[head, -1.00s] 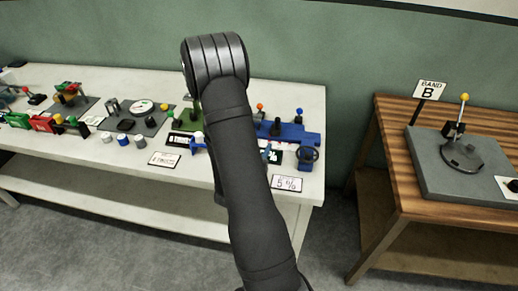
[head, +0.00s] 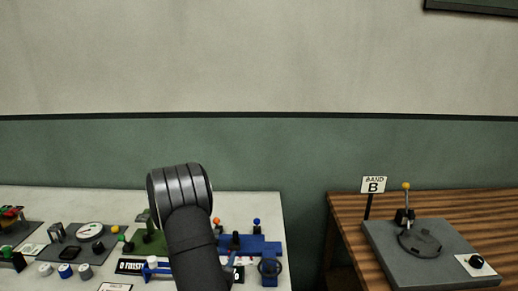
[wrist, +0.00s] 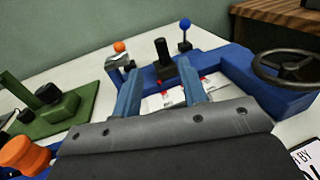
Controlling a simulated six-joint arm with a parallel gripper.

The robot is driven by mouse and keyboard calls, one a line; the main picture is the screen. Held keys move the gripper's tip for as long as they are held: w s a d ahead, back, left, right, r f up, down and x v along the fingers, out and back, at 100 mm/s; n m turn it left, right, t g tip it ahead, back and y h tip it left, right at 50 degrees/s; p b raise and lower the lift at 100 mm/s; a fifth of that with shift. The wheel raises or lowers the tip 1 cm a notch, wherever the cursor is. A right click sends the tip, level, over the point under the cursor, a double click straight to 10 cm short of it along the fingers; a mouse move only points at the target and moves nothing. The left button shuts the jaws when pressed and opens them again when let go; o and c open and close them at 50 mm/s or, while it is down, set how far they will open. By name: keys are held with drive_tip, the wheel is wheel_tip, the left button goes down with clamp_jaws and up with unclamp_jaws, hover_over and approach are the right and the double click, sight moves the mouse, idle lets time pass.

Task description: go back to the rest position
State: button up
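My gripper (wrist: 160,88) shows in the wrist view as two blue fingers standing apart, with nothing between them. It is over the white bench (wrist: 215,42), in front of a blue unit (wrist: 240,70) with a black handwheel (wrist: 287,68). White and red pieces show beyond the fingers, apart from them as far as I can see. In the head view my dark arm reaches over the bench, and its wrist hides the gripper.
A green unit (wrist: 65,108) is left of the fingers, with an orange knob (wrist: 22,155) nearer. Blue-knobbed (wrist: 185,24) and orange-knobbed (wrist: 119,47) levers stand behind. A wooden table (head: 350,235) with a grey lever unit (head: 385,262) is at right, past a gap.

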sight(236, 233)
drive_tip(key=x, duration=1.2)
drive_tip(key=shift+w+d, duration=0.1)
drive_tip(key=shift+w, duration=0.1)
